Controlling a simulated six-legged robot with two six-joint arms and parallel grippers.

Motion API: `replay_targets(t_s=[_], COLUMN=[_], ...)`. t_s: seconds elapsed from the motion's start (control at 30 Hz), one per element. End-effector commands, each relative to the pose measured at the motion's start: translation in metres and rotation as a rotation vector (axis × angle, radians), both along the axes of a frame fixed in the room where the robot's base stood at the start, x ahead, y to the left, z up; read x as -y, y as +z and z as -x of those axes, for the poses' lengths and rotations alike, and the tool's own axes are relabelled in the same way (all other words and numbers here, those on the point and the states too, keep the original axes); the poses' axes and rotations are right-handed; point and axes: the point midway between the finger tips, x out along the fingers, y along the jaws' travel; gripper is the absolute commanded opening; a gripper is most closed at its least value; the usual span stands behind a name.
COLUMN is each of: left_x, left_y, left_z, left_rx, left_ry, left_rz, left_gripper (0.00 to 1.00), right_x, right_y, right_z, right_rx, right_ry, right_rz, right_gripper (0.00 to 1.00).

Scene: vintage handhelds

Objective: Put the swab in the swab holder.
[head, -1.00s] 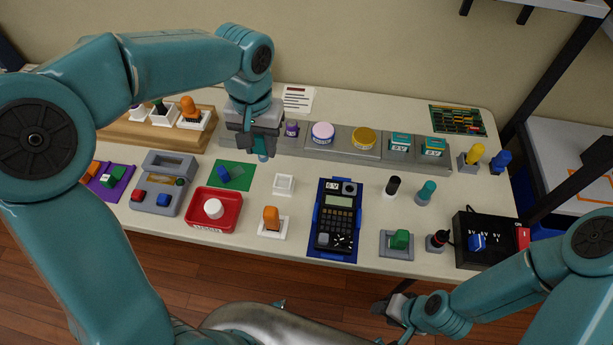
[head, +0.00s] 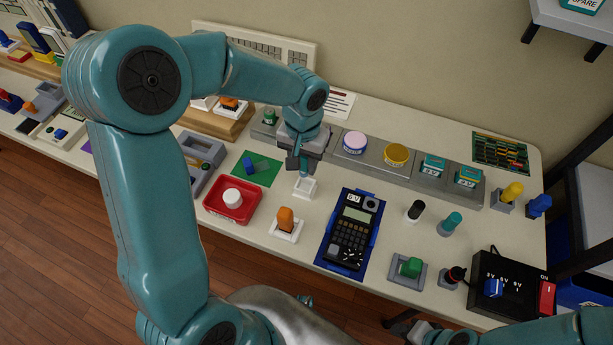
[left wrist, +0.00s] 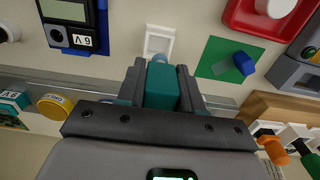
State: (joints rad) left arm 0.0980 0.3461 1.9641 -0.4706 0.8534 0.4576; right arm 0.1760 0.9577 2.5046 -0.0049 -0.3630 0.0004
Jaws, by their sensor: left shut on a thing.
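My left gripper (head: 301,162) is shut on the swab, a teal block with a pale blue tip. In the left wrist view, the swab (left wrist: 161,86) sits between the two dark fingers, and its tip points away from the gripper. In the head view the fingers hide most of the swab. The small white square swab holder (head: 298,194) is right below the tip on the table. It also shows in the left wrist view (left wrist: 160,30), partly overlapped by the tip. I cannot tell whether tip and holder touch. My right gripper (head: 408,328) is low at the bottom edge, its jaws unclear.
A red tray (head: 215,209) with a white-capped jar stands left of the holder. An orange-topped piece (head: 286,220) is in front of it. A calculator on a blue mat (head: 350,232) lies to the right. A grey ledge (head: 420,182) with jars and boxes runs behind.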

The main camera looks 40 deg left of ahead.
Motion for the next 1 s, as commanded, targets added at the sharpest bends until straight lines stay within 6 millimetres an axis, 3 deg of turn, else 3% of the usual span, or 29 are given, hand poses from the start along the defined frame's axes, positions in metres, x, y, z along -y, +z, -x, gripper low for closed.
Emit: replay_targets(t_s=[0.43, 0.87, 0.9, 0.97, 1.0], left_x=[0.004, 0.004, 0.004, 0.004, 0.004], left_y=[-0.06, -0.068, -0.066, -0.066, -0.066], left_z=[-0.004, -0.005, -0.005, -0.004, -0.004], left_rx=[-0.002, 0.001, 0.001, 0.0, 0.0], left_ry=[-0.003, -0.003, -0.003, -0.003, -0.003], left_rz=[0.0, 0.001, 0.001, 0.001, 0.001], left_gripper=[0.0, 0.0, 0.45, 0.61, 0.61], right_x=[0.0, 0.0, 0.0, 0.0, 0.0], right_y=[-0.005, -0.01, -0.008, -0.008, -0.008], right_z=[0.0, 0.0, 0.0, 0.0, 0.0], right_rx=[0.0, 0.0, 0.0, 0.0, 0.0], right_ry=[0.0, 0.0, 0.0, 0.0, 0.0], right_rz=[0.0, 0.0, 0.0, 0.0, 0.0], right_gripper=[0.43, 0.43, 0.43, 0.43, 0.43])
